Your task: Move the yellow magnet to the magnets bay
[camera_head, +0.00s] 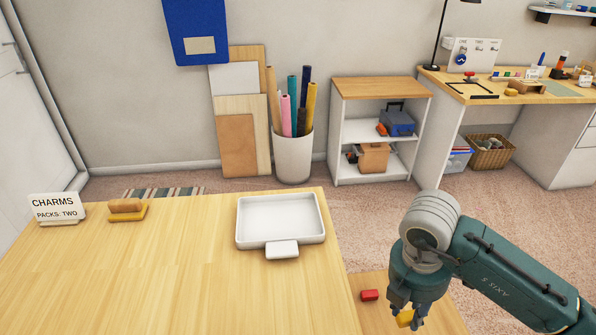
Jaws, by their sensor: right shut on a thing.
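My right gripper (408,312) reaches in from the right over a lower wooden surface (366,318) beside the table. It is shut on the yellow magnet (404,319), which shows partly between its fingers. Whether the magnet touches the surface below is hard to tell. No bay marked for magnets can be read in this view. A white, empty, shallow tray (240,238) with a blank front tab stands on the table. My left gripper is not in view.
A sign reading "CHARMS PACKS: TWO" (56,207) and a wooden-handled item (127,209) stand at the table's left. The wooden table (190,290) is otherwise clear. A shelf unit (380,88) stands behind.

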